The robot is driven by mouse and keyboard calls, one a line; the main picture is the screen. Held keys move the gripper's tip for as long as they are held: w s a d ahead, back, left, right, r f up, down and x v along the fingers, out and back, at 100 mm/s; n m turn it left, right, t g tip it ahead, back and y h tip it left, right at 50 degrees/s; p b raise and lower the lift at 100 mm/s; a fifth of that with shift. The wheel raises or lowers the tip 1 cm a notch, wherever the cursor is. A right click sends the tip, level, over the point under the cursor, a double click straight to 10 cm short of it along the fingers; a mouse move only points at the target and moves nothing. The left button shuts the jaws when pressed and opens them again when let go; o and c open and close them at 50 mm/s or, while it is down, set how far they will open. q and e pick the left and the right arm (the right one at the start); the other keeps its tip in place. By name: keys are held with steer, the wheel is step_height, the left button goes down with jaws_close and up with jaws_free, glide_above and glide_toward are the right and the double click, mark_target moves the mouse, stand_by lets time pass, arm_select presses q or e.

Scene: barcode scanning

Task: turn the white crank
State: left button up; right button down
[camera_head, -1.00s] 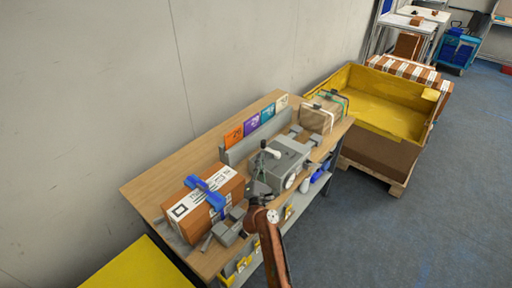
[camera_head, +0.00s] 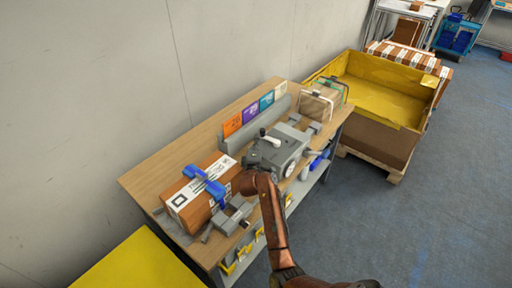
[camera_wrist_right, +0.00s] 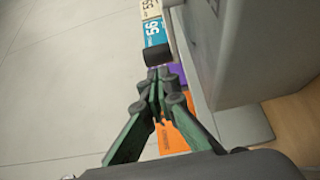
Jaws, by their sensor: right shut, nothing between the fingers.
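The white crank (camera_head: 271,138) sits on top of the grey machine (camera_head: 287,150) at the middle of the workbench in the head view. My right gripper (camera_head: 250,160) is at the machine's left side, close to the crank, and partly hidden by my wrist. In the right wrist view its green fingers (camera_wrist_right: 157,88) are shut with nothing between them. A dark cylinder (camera_wrist_right: 158,54) shows just beyond the fingertips; I cannot tell what it belongs to. The grey machine's wall seems to fill the right of that view. My left gripper is not in view.
A striped brown box (camera_head: 190,209) with a blue strap lies left of the machine. A strapped box (camera_head: 316,104) stands at the right end. Coloured number cards (camera_head: 250,112) stand along the back. A yellow crate (camera_head: 378,101) is beyond the bench.

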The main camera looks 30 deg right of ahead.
steer(key=shift+w+d, duration=0.4)
steer(key=shift+w, duration=0.05)
steer(key=x, duration=0.2)
steer(key=shift+w+d, duration=0.25)
steer(key=shift+d, duration=0.05)
steer(key=shift+w+d, duration=0.1)
steer(key=shift+d, duration=0.1)
